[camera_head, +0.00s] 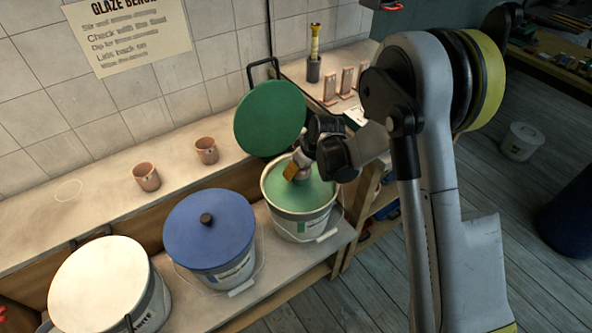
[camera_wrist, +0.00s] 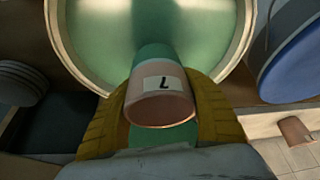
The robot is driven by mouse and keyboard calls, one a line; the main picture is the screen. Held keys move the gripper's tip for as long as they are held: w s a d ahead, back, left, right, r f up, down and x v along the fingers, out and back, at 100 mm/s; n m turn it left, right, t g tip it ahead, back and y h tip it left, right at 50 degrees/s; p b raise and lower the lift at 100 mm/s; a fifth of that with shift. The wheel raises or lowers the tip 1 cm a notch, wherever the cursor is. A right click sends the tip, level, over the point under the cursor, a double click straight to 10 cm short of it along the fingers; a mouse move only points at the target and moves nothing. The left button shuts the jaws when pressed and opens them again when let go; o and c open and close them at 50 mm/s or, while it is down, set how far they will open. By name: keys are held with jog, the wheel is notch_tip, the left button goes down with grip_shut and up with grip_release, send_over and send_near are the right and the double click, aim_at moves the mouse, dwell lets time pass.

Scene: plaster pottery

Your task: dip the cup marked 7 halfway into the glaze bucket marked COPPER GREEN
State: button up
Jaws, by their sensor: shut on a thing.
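The glaze bucket (camera_head: 300,227) is open and holds green glaze (camera_head: 314,194); its label is too small to read. Its rim (camera_wrist: 250,30) and glaze fill the upper middle of the wrist view. My gripper (camera_head: 296,168) is over the bucket's mouth. In the wrist view, my gripper (camera_wrist: 160,108) has its yellow fingers shut on the sides of a pinkish cup (camera_wrist: 160,106). A white label with a 7 faces the camera. The cup's far half is green, the near half bare clay. I cannot tell whether the green end touches the glaze.
A green lid (camera_head: 270,118) stands upright behind the bucket. A blue-lidded bucket (camera_head: 210,230) and a white-lidded bucket (camera_head: 108,285) stand to the left. Two more clay cups (camera_head: 146,176) (camera_head: 206,150) sit on the ledge.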

notch_tip(320, 180, up, 8)
jog(key=p, duration=0.4)
jog(key=shift+p, duration=0.35)
dwell(0.5)
